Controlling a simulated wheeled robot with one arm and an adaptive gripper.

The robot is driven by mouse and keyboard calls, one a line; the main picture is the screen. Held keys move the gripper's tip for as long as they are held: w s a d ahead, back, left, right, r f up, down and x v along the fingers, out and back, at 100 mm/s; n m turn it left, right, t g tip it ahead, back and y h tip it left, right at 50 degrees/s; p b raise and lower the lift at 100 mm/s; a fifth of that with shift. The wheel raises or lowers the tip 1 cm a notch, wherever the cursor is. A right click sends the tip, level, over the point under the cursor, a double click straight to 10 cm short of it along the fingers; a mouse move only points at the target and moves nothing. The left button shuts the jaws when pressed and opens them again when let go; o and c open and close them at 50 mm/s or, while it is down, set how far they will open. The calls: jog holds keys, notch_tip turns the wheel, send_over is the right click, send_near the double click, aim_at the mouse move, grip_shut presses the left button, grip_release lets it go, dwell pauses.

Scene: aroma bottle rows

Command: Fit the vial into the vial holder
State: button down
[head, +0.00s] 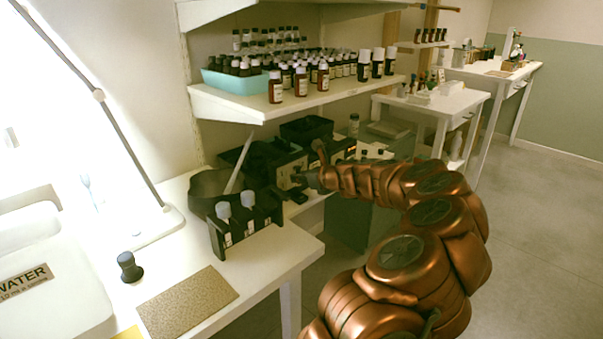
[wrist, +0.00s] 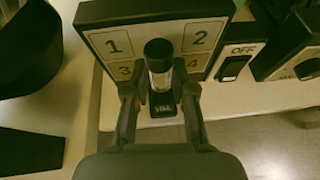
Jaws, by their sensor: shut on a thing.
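The vial (wrist: 159,68) is a small clear tube with a black cap, near the middle of the wrist view. My gripper (wrist: 159,94) is shut on it, one dark finger on each side. A small black piece labelled VIAL (wrist: 163,109), apparently the vial holder, shows just below the vial between the fingers. I cannot tell whether the vial is seated in it or just above it. A panel (wrist: 115,44) numbered 1 to 4 stands right behind. In the head view my gripper (head: 306,180) is at the dark devices on the counter, and the vial cannot be made out.
A box with an OFF switch (wrist: 233,66) stands right of the panel. A dark bowl (head: 205,186) with a pale rod and a rack of white-capped bottles (head: 226,239) stand left of my gripper. A shelf (head: 245,107) of bottles hangs above. A cork mat (head: 187,302) lies in front.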

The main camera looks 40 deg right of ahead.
jog(key=shift+f, duration=1)
jog(key=shift+p, duration=1.15)
dwell(1.4)
jog(key=shift+f+b, duration=0.6)
jog(key=shift+f, duration=0.7)
dwell(0.3)
jog(key=c, duration=0.9)
grip_release()
jog(key=shift+s+r, duration=0.3)
jog(key=shift+s, duration=0.2)
jog(key=shift+v, duration=5.45)
